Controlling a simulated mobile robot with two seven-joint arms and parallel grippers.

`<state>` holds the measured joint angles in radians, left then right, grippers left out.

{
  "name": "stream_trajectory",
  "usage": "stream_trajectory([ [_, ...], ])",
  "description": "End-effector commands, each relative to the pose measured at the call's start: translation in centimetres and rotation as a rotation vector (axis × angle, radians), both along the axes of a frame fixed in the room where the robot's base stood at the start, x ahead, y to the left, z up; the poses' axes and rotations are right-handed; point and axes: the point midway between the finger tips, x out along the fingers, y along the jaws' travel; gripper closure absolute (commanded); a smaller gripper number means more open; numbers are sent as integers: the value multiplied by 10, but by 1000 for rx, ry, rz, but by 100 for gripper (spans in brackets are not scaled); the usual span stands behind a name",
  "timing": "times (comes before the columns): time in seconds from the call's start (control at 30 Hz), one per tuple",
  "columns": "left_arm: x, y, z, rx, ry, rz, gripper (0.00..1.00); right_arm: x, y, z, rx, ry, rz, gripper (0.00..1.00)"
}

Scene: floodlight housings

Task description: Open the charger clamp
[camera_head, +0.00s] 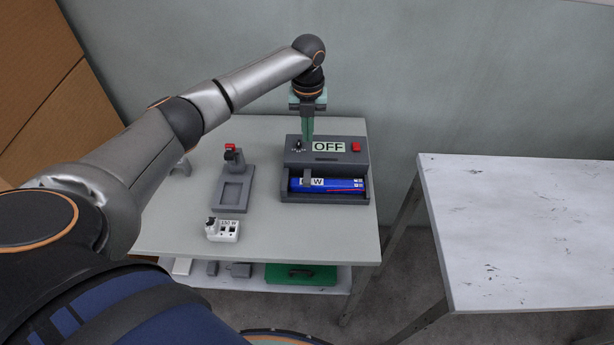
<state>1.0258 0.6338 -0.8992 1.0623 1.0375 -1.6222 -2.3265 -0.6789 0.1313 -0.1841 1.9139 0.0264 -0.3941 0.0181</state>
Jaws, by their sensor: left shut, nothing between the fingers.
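The charger (345,157) is a dark grey box at the back right of the table. Its display (328,147) reads OFF, with a small dark knob (298,145) to the left and a red button (356,146) to the right. A blue pack (340,185) with a white label lies in its front tray. A small grey upright piece (306,178), perhaps the clamp, stands in front of the pack and covers part of the label. My left gripper (307,138) points down, shut and empty, at the charger's top beside the knob; I cannot tell whether it touches. My right gripper is out of view.
A white block (223,231) marked 150 W sits near the front edge. A lower shelf holds a green item (300,274). A bare white table (520,230) stands at right.

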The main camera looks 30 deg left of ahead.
Motion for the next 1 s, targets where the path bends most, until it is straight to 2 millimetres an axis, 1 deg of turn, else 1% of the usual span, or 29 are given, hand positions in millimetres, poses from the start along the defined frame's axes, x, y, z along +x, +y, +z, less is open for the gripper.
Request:
stream_trajectory([
  [0.2,0,0,19,-1,-3,1,100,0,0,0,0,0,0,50],
  [0.7,0,0,58,-1,-1,1,100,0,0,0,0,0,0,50],
  [0.83,0,0,62,-1,-1,1,100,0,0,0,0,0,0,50],
  [1.0,0,0,62,0,0,1,100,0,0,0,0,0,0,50],
])
